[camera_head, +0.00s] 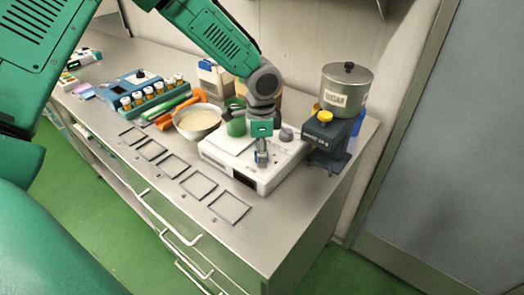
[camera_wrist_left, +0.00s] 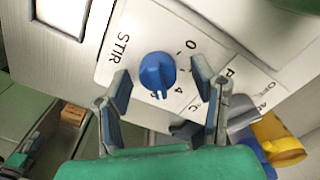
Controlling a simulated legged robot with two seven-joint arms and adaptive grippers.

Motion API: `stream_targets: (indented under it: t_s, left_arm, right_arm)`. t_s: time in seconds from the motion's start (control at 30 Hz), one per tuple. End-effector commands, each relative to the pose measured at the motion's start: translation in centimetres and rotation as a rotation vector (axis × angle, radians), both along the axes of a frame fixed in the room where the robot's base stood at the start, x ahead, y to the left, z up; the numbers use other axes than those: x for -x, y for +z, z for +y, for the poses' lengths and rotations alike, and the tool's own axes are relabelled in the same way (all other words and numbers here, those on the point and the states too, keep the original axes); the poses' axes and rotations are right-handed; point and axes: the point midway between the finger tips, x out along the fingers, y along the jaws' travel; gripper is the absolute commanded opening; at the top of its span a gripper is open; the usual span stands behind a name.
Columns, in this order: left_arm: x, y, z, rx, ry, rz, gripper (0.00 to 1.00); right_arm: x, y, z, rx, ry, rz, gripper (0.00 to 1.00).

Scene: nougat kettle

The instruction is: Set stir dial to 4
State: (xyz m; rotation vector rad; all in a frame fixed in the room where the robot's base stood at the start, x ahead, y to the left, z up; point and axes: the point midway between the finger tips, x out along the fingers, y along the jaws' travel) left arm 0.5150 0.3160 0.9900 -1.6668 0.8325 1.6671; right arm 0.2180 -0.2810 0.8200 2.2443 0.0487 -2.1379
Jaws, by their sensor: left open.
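The stir dial (camera_wrist_left: 157,74) is a round blue knob with a raised ridge on a white panel, beside the printed word STIR. Its ridge points downward in the left wrist view, a little left of the printed 4; a 0 is printed to its upper right. The panel belongs to a white appliance (camera_head: 213,155) on the bench in the head view. My left gripper (camera_wrist_left: 163,78) is open, with one finger on each side of the dial; contact is unclear. In the head view my left gripper (camera_head: 262,158) points down at the appliance's front and hides the dial. My right gripper is not in view.
A grey hopper machine (camera_head: 346,92) with a yellow knob stands right of the appliance. A bowl (camera_head: 197,122), orange-handled tools and a blue rack (camera_head: 140,88) of small jars stand to the left. Several square frames (camera_head: 229,207) lie along the bench front.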

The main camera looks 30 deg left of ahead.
Motion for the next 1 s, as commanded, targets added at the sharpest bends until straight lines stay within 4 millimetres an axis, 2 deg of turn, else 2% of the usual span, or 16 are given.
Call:
stream_targets:
  t_s: [0.03,0.13,0.17,0.37,0.73,1.0]
  left_arm:
    - [0.0,0.0,0.0,0.000,0.000,0.000,0.45]
    - [0.0,0.0,0.0,-0.001,0.000,-0.001,0.10]
    - [0.0,0.0,0.0,-0.001,0.000,-0.001,0.03]
    - [-0.1,0.2,0.0,-0.003,0.023,0.000,0.03]
    - [-0.3,0.3,0.0,-0.003,0.409,-0.004,0.03]
    - [-0.4,0.2,0.0,0.002,0.458,-0.008,0.03]
  right_arm:
    - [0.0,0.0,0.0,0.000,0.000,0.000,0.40]
    - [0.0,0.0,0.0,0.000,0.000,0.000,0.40]
    - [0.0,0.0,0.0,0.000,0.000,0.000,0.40]
    - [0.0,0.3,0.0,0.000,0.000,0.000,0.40]
    - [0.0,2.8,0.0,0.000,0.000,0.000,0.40]
    - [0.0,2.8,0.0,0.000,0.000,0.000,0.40]
